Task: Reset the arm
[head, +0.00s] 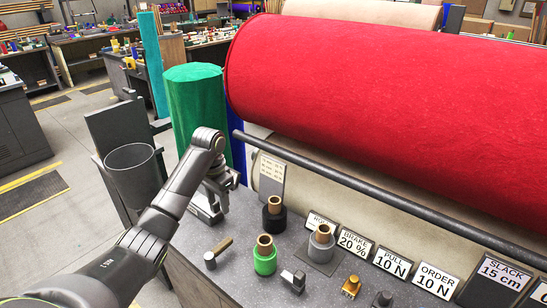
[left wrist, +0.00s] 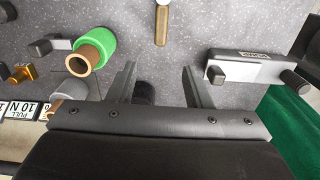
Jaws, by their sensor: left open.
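My left gripper (head: 220,188) hangs over the left end of the grey speckled counter (head: 196,240), jaws pointing down. In the left wrist view its two fingers (left wrist: 160,88) stand apart with nothing held between them. A black spool (head: 274,214) with a brown core is close by; in the wrist view it is mostly hidden behind the gripper. A green spool (head: 265,256) stands nearer the front and also shows in the wrist view (left wrist: 97,48). A grey metal device with dark knobs (left wrist: 250,68) lies beside the gripper. My right gripper is not in view.
A large red felt roll (head: 390,100) lies behind a dark bar (head: 380,198). A green roll (head: 195,115) stands upright behind the arm. A grey spool (head: 321,245), wood-handled tool (head: 222,245), brass piece (head: 351,286) and several label signs (head: 391,262) occupy the counter. An empty bin (head: 132,180) stands left.

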